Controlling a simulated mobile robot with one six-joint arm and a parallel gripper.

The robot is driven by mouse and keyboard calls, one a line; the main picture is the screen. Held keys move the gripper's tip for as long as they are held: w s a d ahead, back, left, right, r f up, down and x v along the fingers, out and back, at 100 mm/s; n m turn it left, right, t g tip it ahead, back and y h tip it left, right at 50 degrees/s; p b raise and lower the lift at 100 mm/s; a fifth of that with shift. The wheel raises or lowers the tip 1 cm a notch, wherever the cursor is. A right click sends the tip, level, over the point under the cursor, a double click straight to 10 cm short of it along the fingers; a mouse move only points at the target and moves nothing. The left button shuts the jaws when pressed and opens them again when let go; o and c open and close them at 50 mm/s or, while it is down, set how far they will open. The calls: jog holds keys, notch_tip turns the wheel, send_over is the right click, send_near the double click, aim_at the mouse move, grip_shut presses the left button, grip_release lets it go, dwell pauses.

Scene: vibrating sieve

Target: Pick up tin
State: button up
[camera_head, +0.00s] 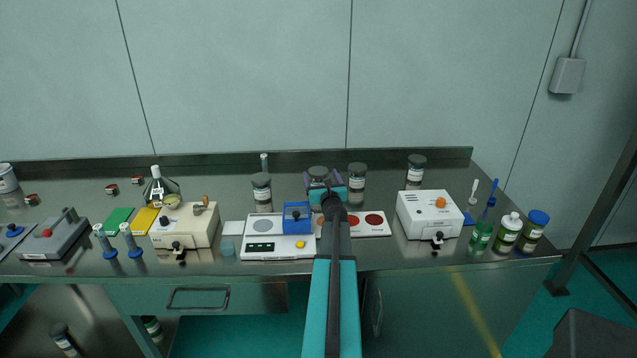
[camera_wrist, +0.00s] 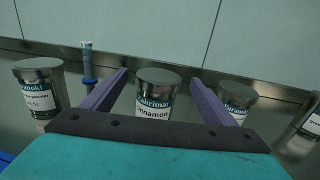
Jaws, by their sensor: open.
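A silver-lidded tin (camera_wrist: 153,95) with a white and dark green label reading "cinnamon" stands upright between my gripper's fingers in the wrist view. The tin's lid also shows in the head view (camera_head: 318,172), just beyond my gripper (camera_head: 323,184). My gripper (camera_wrist: 155,90) is open, with one purple finger on each side of the tin and gaps visible on both sides. The lower part of the tin is hidden behind the gripper's body. In the head view, my arm hides part of the bench in front of it.
Similar tins stand on the left (camera_wrist: 40,88) and right (camera_wrist: 237,100). Another tin (camera_head: 416,172) stands farther right. A blue-based tube (camera_wrist: 88,65) is behind, near the wall. A scale (camera_head: 262,250), a blue box (camera_head: 297,217) and a white machine (camera_head: 430,216) stand nearer the front.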

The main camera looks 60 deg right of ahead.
aim_at(319, 171)
jog(key=shift+p+x, duration=0.55)
jog(key=shift+x, duration=1.3)
jog(key=c, duration=1.3)
jog(key=shift+r, duration=0.1)
jog(key=shift+r+b, duration=0.3)
jog(key=shift+r, duration=1.25)
jog(key=s+d+b+v, duration=0.1)
jog(key=v, duration=0.7)
jog(key=s+r+b+v, duration=0.1)
jog(key=b+v, duration=0.1)
jog(key=v, duration=0.5)
jog(key=shift+s+r, duration=0.2)
jog(key=shift+r, duration=0.15)
